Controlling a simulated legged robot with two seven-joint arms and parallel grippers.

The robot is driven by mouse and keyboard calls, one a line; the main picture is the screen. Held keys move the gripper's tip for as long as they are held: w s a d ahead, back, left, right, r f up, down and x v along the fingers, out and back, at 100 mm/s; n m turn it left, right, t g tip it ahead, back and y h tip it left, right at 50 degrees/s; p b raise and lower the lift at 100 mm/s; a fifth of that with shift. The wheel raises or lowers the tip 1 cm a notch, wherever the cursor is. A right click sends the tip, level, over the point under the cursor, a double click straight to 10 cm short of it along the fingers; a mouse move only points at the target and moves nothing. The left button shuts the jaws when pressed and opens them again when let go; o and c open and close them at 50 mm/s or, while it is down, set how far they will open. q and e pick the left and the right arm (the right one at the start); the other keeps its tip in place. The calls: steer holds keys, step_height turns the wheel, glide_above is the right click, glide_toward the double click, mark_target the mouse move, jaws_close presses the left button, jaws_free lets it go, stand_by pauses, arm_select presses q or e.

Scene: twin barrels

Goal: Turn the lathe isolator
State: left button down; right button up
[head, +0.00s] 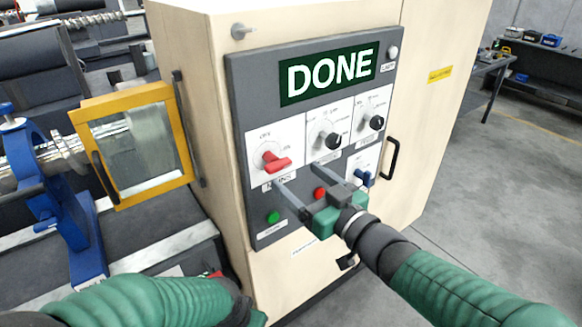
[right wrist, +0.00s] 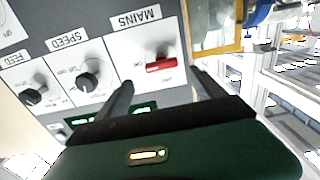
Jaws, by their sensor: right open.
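The lathe isolator is a red handle (head: 274,161) on a white plate marked MAINS on the grey control panel (head: 240,95). The handle lies roughly horizontal in the head view. It also shows in the right wrist view (right wrist: 160,64), labelled upside down. My right gripper (head: 298,174) is open and empty, its fingers pointing at the panel just below and right of the handle. In the right wrist view the handle shows beyond and between the fingertips, apart from them. My left arm enters at the bottom left; its fingers cannot be made out.
The panel's display (head: 328,75) reads DONE. Black SPEED (head: 333,141) and FEED (head: 376,122) knobs sit right of the isolator. Green (head: 273,217) and red (head: 319,193) buttons lie below. A yellow-framed guard (head: 130,143) stands left of the cabinet.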

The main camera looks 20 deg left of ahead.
mark_target(282, 167)
steer(key=x, duration=0.4)
steer(key=s+x, duration=0.1)
steer(key=x, duration=0.2)
steer(key=shift+a+f, duration=0.3)
steer(key=shift+a, duration=0.2)
steer(key=shift+w, duration=0.15)
steer(key=d, duration=0.2)
steer(key=shift+d+r, duration=0.25)
steer(key=shift+d, duration=0.05)
steer(key=shift+c, duration=0.2)
steer(key=shift+d, duration=0.15)
steer(key=shift+c, duration=2.6)
steer(key=shift+s+a, duration=0.35)
steer(key=shift+a, duration=0.3)
steer(key=c, duration=0.5)
steer(key=shift+c, duration=1)
arm_select(q)
steer(key=shift+a+r, duration=0.2)
steer(key=shift+a, duration=0.3)
arm_select(e)
steer(key=shift+w+d, duration=0.1)
steer(key=shift+w, duration=0.05)
steer(key=shift+c, duration=0.5)
